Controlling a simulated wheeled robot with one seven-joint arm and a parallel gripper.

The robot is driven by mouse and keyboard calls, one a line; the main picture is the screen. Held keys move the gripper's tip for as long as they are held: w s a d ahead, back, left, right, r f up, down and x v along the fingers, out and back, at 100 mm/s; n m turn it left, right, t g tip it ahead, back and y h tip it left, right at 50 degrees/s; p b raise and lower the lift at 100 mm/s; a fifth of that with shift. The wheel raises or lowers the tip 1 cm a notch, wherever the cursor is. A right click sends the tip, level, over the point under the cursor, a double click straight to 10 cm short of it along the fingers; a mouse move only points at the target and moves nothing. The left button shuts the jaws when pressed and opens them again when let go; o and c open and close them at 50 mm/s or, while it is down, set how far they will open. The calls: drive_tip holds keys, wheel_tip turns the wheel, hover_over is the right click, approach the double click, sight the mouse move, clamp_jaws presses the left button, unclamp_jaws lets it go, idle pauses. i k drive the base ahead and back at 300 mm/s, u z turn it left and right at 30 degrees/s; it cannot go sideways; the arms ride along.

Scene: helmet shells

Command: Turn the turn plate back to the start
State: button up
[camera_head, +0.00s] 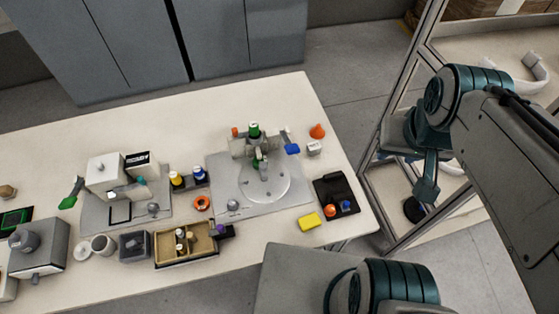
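The turn plate (278,186) is a round light-grey disc on a grey base sheet (222,168), right of the table's middle. Small dark marks show on the disc, too small to read. A machine with a green-topped bottle (254,131) stands just behind the plate. My arm is raised at the right, clear of the table and well apart from the plate. I cannot make out gripper fingers at the arm's far, lower end.
A black tray (323,189) with an orange and a blue ball and a yellow block (310,221) lie right of the plate. A tan box (178,259) and another machine (107,174) are left. A glazed frame stands beyond the table's right end.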

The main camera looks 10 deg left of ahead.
sight(268, 184)
drive_tip(key=k, duration=0.65)
drive_tip(key=u, duration=0.85)
drive_tip(key=i, duration=0.5)
drive_tip(key=z, duration=0.05)
